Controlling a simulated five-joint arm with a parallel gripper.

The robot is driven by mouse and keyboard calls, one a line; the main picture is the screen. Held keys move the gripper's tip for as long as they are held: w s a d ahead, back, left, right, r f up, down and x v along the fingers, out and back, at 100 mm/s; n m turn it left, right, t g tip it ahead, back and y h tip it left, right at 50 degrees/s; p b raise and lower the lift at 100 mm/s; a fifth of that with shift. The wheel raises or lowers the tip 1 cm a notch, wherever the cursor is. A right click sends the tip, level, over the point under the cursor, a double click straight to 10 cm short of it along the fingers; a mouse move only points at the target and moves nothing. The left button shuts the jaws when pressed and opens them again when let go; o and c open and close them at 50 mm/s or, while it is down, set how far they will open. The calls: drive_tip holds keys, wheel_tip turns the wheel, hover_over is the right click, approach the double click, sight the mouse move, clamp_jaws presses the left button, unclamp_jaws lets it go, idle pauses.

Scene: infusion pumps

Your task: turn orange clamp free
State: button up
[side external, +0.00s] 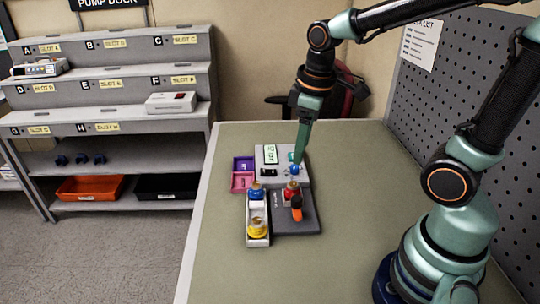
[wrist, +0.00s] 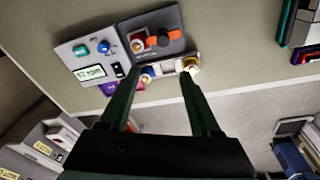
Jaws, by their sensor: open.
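The orange clamp (side external: 297,212) sits on the dark grey plate (side external: 303,226) at the front of the pump unit, just in front of a red block with a gold top (side external: 291,190). In the wrist view the orange clamp (wrist: 174,34) shows near the top, with a black part beside it. My gripper (side external: 299,170) points down over the light grey pump panel (side external: 262,178), behind the clamp and apart from it. In the wrist view my gripper (wrist: 159,75) has its two fingers spread, with nothing held between them.
A blue knob (wrist: 103,47) and a small display (wrist: 90,72) are on the panel. A white tray (side external: 258,240) with blue and yellow pieces stands left of the plate. Purple and pink bins (side external: 243,181) adjoin the panel.

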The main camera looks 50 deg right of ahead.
sight(297, 198)
drive_tip(key=f, duration=0.5)
drive_tip(key=f+n+g, duration=0.1)
drive_tip(key=f, duration=0.3)
drive_tip(key=f+n, duration=0.1)
drive_tip(key=f, duration=0.4)
drive_tip(key=shift+w+d+f+g, duration=0.15)
drive_tip(key=shift+w+f+g, duration=0.15)
clamp_jaws()
